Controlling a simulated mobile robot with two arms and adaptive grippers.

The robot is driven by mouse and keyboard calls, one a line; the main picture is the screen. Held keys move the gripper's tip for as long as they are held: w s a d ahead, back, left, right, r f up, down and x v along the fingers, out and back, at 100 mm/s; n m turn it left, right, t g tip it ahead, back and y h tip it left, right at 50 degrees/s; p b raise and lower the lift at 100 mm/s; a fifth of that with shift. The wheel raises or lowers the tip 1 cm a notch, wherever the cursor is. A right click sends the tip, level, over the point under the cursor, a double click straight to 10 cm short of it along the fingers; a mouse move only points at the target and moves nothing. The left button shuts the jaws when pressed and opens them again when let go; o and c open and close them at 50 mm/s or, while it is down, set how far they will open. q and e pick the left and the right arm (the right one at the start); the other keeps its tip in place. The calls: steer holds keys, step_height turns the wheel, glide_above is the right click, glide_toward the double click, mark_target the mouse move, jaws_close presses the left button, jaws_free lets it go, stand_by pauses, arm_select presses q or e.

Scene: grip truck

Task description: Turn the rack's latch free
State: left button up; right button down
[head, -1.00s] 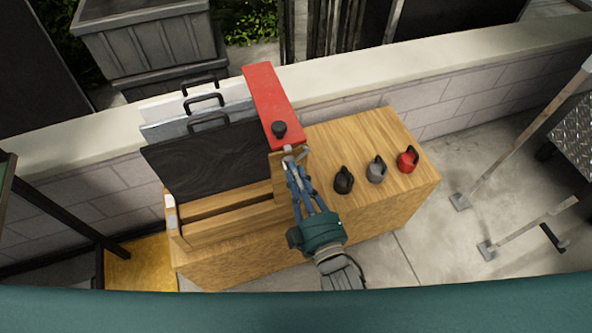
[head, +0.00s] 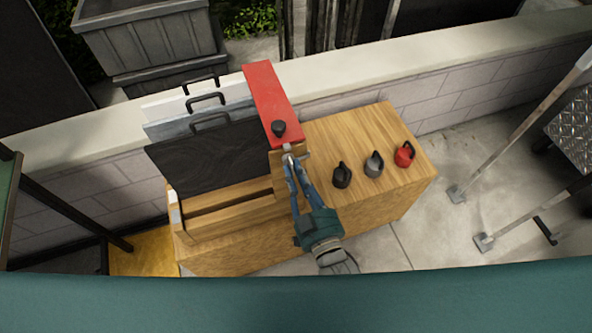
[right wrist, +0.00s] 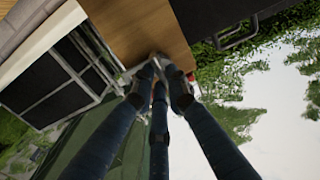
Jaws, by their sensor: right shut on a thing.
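The wooden rack (head: 240,221) stands by the wall and holds several upright panels with black handles. A red bar (head: 268,95) with a black knob (head: 278,129) lies over the rack's right end. A small metal latch piece (head: 304,156) sits at the bar's near end. My right gripper (head: 291,159) reaches it from the near side and is shut on the latch, whose grasped part is mostly hidden by the fingers. In the right wrist view the fingers (right wrist: 160,78) come together against the wooden face (right wrist: 142,32). My left gripper is not in view.
A black weight (head: 342,177), a grey weight (head: 374,165) and a red weight (head: 404,155) with handles stand on the wooden top right of my gripper. A low block wall (head: 450,93) runs behind. Metal posts (head: 515,153) stand at the right.

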steer(key=shift+f, duration=0.15)
stand_by(0.3)
steer(key=c, duration=1.7)
jaws_free()
steer(key=v, duration=1.2)
steer(key=shift+s, duration=0.1)
steer(key=s+d+f+g+h, duration=0.1)
steer(key=s+d+f+g, duration=0.15)
steer(key=f, duration=0.75)
steer(key=s+d+f+g+h, duration=0.1)
steer(key=s+d+f+g, duration=0.15)
steer(key=f, duration=0.85)
steer(key=s+d+f+g+h, duration=0.1)
steer(key=s+f+g, duration=0.2)
steer(key=f, duration=0.7)
steer(key=s+d+f+g+h, duration=0.1)
steer(key=s+d+f+g, duration=0.1)
steer(key=s+d+f, duration=0.2)
steer(key=s+d+f+g, duration=0.3)
steer(key=s+f, duration=0.3)
steer(key=s, duration=0.2)
steer(key=s+d+f+m+g+h, duration=0.1)
steer(key=s+d+f+g, duration=0.2)
steer(key=s+d+f, duration=0.2)
steer(key=shift+s+d+f+h, duration=0.1)
steer(key=shift+s+d+h, duration=0.05)
steer(key=shift+s, duration=0.35)
steer(key=shift+s+d+f+h, duration=0.1)
steer(key=shift+s+d+h, duration=0.1)
steer(key=shift+s, duration=0.3)
